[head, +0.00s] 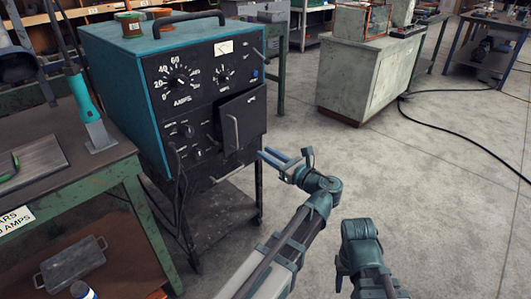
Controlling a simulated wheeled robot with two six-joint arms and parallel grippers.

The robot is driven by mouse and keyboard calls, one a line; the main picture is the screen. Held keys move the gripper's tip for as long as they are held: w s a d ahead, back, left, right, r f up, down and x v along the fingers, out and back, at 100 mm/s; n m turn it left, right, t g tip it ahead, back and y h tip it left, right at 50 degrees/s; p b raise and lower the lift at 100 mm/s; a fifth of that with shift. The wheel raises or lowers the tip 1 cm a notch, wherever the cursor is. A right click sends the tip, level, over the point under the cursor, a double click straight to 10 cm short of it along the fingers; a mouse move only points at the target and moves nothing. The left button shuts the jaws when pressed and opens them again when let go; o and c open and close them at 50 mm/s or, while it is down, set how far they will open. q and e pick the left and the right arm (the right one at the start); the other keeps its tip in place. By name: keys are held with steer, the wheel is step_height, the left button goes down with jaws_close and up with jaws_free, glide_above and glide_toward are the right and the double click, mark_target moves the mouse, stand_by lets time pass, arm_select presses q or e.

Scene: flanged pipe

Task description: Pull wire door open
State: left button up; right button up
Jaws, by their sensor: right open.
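The dark wire door (252,115) is a panel on the lower right front of the teal welding machine (118,75). A thin upright handle (231,132) is near its left edge.
The machine stands on a dark cart (220,215). A green-legged workbench (75,185) is close on the left. Cables hang from the machine front. A grey cabinet (345,82) stands behind right, and a black cable (455,140) crosses the otherwise clear floor.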

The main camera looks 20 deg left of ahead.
arm_select(q)
steer(key=shift+c, duration=0.2)
steer(key=shift+a+f, duration=0.15)
steer(key=shift+c, duration=1.3)
steer(key=a+f+n+g+h, duration=0.1)
steer(key=a+f+n, duration=0.1)
steer(key=f, duration=0.2)
steer(key=s+a+f+n+g+h, duration=0.1)
steer(key=a+f+n+g+h, duration=0.1)
steer(key=a+f, duration=0.1)
steer(key=s+a+f+n+g+h, duration=0.1)
steer(key=a+f+n+h, duration=0.1)
steer(key=a+f, duration=0.1)
steer(key=shift+s+a+f+n+g, duration=0.15)
steer(key=shift+f+n+g, duration=0.2)
steer(key=shift+f, duration=0.5)
jaws_close()
steer(key=n+t+h+b, duration=0.1)
steer(key=n+t+h, duration=1.2)
steer(key=n+h, duration=1.15)
glide_toward(224, 136)
steer(key=w+d+r+n+y, duration=0.1)
steer(key=w+d, duration=0.1)
steer(key=w+d+r+n+y, duration=0.1)
steer(key=w+d+n+y, duration=0.1)
steer(key=d, duration=0.1)
steer(key=w+d+r+n+y, duration=0.1)
steer(key=w+d+y, duration=0.1)
steer(key=shift+d+r, duration=0.15)
